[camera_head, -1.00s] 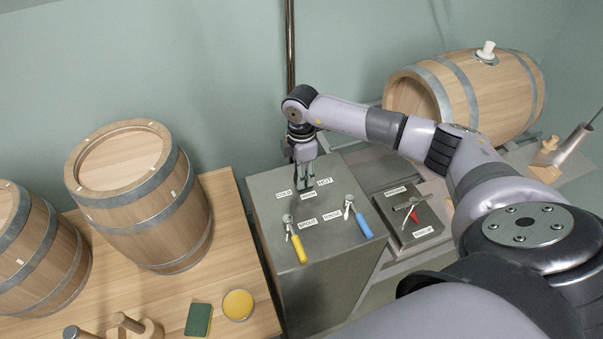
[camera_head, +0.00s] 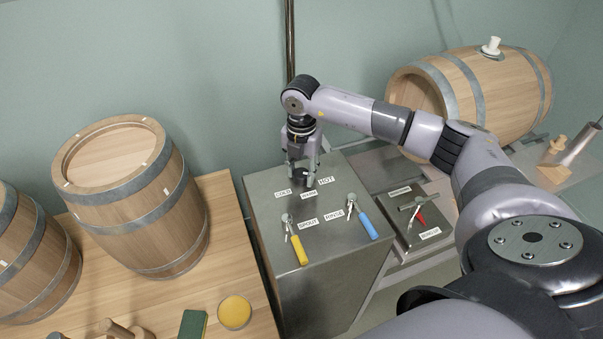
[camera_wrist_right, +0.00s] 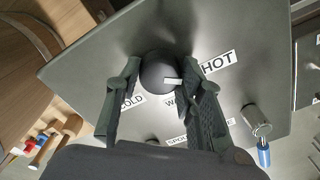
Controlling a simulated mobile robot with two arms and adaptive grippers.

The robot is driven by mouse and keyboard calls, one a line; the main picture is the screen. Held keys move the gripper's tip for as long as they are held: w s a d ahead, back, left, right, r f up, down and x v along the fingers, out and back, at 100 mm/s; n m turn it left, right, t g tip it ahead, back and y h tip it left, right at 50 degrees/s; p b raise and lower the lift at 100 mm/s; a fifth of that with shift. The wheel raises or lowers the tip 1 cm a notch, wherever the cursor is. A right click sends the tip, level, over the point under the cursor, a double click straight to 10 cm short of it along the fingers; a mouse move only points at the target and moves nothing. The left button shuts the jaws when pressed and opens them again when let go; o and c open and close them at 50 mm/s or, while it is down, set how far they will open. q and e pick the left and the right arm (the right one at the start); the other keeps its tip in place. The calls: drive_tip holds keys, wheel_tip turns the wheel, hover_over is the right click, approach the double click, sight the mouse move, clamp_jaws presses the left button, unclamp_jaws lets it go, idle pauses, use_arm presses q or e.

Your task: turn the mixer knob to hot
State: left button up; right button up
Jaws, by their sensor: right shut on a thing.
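The mixer knob (camera_wrist_right: 158,70) is dark and round, on top of the steel box (camera_head: 257,190). Its white pointer mark faces right and slightly down in the right wrist view, between the WARM label (camera_wrist_right: 178,98) and the HOT label (camera_wrist_right: 217,65). The COLD label (camera_wrist_right: 130,101) is at its lower left. My right gripper (camera_wrist_right: 161,68) points down over the knob (camera_head: 300,175) and is shut on it, a finger on each side. It also shows in the head view (camera_head: 302,168). My left gripper is not in view.
On the same box top, a yellow-handled lever (camera_head: 298,246) and a blue-handled lever (camera_head: 367,225) stand in front of the knob. A red-handled valve (camera_head: 420,216) is on a plate to the right. Wooden barrels (camera_head: 135,200) stand on the left bench. A pipe (camera_head: 289,45) rises behind.

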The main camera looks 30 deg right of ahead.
sight(302, 173)
drive_tip(key=shift+r+n, duration=0.1)
drive_tip(key=shift+n, duration=0.4)
drive_tip(key=o, duration=1.2)
wheel_tip(302, 173, up, 12)
drive_tip(key=shift+f, duration=0.1)
idle(0.5)
